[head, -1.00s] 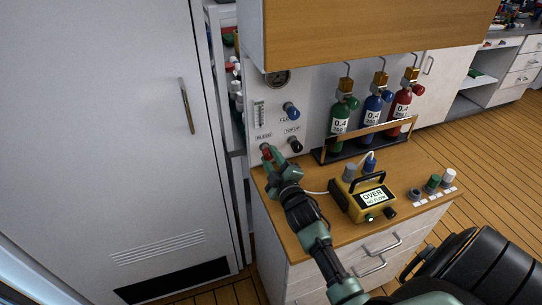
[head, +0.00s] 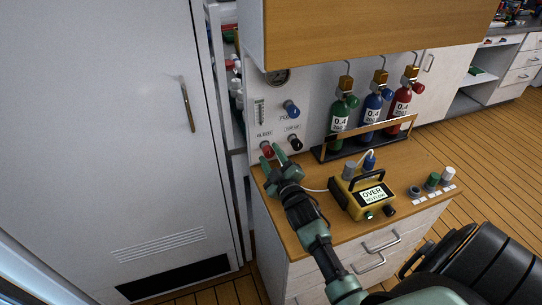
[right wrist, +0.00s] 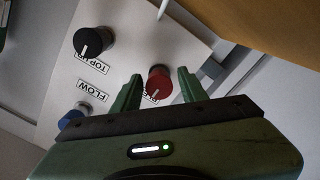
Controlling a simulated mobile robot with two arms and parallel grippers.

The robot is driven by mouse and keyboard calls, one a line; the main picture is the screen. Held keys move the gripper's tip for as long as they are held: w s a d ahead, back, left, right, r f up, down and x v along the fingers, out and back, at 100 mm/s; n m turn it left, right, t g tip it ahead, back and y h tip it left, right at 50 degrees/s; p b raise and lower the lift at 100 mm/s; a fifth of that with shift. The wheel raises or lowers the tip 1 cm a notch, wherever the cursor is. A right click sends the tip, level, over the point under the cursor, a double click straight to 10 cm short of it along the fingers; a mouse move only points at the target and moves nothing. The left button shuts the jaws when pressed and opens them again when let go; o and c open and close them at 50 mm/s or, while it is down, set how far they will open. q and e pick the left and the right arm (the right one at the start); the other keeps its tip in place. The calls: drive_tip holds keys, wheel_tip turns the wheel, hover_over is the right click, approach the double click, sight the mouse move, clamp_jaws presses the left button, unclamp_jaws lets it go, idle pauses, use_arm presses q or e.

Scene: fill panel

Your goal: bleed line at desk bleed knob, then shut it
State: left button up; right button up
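My right gripper (head: 272,153) is at the panel, just in front of the knob. In the wrist view its two green fingers (right wrist: 160,90) are apart, one on each side of the knob, with gaps, not clamped on it. My left gripper is not in view.
Beside it are a black top-up knob (head: 295,143) and a blue flow knob (head: 291,108). A yellow meter (head: 352,204) reading "OVER" stands on the wooden desk (head: 327,236). Green, blue and red cylinders (head: 372,108) stand in a rack. A wooden cabinet (head: 370,30) overhangs.

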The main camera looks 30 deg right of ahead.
idle(0.3)
drive_tip(key=b+v, duration=0.1)
drive_tip(key=v, duration=0.7)
drive_tip(key=shift+w, duration=0.1)
idle(0.4)
